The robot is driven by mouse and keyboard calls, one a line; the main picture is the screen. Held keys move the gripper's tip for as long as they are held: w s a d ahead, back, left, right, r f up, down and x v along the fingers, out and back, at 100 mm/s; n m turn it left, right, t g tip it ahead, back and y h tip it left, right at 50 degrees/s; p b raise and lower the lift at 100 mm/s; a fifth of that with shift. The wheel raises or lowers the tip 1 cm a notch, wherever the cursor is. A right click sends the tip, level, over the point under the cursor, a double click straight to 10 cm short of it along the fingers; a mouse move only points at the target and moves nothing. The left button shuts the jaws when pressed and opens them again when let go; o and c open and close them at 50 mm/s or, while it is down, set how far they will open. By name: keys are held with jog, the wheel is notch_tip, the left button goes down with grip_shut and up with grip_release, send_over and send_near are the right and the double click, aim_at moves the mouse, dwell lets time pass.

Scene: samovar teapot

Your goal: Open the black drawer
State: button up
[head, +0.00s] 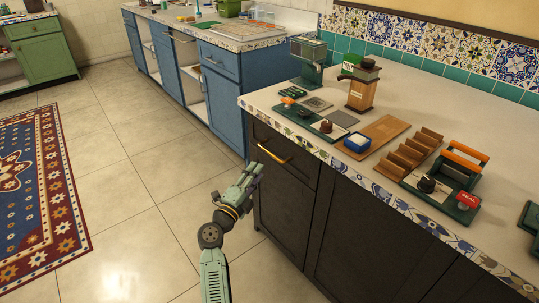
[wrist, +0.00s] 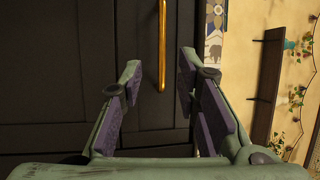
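The black drawer (head: 291,164) is the top front of the dark cabinet under the counter, at the near left end. It looks shut. Its brass bar handle (head: 272,156) shows near the drawer's upper part. My gripper (head: 252,174) is just to the left of the drawer front. In the wrist view my gripper (wrist: 160,65) is open, one finger on each side. The brass handle (wrist: 162,45) runs upright in that picture, in line with the gap between the fingers. It appears ahead of the fingertips, and I see no contact. The dark drawer front (wrist: 138,40) lies behind it.
The counter (head: 258,98) above holds a grinder (head: 362,88), a wooden stepped rack (head: 409,156) and other small items. Blue cabinets (head: 222,98) stand behind. Tiled floor (head: 135,170) is open to the left, with a patterned rug (head: 40,200).

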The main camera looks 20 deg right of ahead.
aim_at(270, 152)
jog(key=x, duration=1)
jog(key=shift+w+r, duration=0.1)
jog(key=shift+c, duration=0.2)
grip_shut()
dwell(0.4)
